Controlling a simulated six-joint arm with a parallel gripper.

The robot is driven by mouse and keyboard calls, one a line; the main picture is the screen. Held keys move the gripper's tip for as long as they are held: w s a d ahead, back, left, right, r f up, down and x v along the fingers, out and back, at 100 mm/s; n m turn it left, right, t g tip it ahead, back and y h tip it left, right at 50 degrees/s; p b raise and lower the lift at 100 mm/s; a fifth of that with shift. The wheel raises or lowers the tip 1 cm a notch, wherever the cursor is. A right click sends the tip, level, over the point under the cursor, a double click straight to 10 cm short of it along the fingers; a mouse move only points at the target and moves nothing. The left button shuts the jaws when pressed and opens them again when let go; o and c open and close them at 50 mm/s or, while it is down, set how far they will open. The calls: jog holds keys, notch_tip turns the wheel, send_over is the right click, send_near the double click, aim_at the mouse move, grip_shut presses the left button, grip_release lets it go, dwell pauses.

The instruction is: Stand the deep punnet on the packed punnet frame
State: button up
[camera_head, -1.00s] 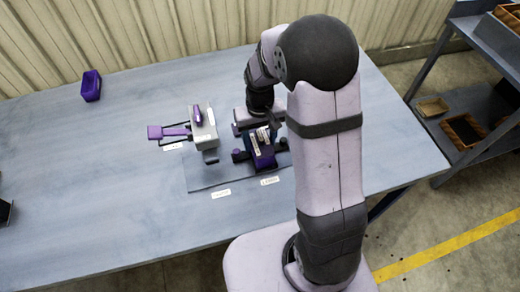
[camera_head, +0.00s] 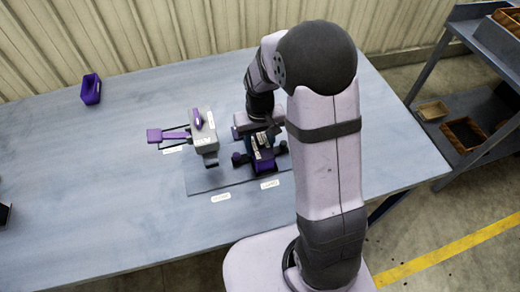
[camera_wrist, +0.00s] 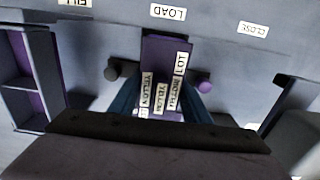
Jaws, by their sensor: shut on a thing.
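A purple punnet (camera_head: 263,168) stands at the right part of the grey station plate, between two knobs. In the wrist view the punnet (camera_wrist: 162,48) holds several slips, some reading YELLOW and one LOT. My gripper (camera_head: 262,143) is over it from above. In the wrist view the teal fingers of my gripper (camera_wrist: 160,98) are shut on the punnet's sides. A second purple punnet (camera_head: 91,90), empty as far as I can see, stands alone at the back left. I cannot tell which one is the deep punnet or identify the packed punnet frame.
Labels LOAD (camera_wrist: 168,11) and CLOSE (camera_wrist: 253,29) lie on the plate. The left of the table (camera_head: 90,190) is largely clear. A shelf (camera_head: 470,140) with wooden trays stands right.

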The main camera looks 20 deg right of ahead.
jog(key=shift+r, duration=0.1)
jog(key=shift+r+p, duration=3.2)
jog(key=shift+r, duration=0.25)
jog(key=w+a+n, duration=0.5)
jog(key=w, duration=0.3)
jog(key=w+a+n, duration=0.5)
jog(key=w, duration=0.4)
jog(key=s+a+n+p, duration=0.1)
jog(key=a+n, duration=0.7)
jog(key=a, duration=0.6)
jog(key=shift+f+p, duration=0.3)
jog(key=shift+f, duration=0.05)
jog(key=shift+f, duration=0.1)
jog(key=shift+d+f+b, duration=0.1)
jog(key=shift+f+b, duration=1.4)
jog(key=shift+f, duration=0.85)
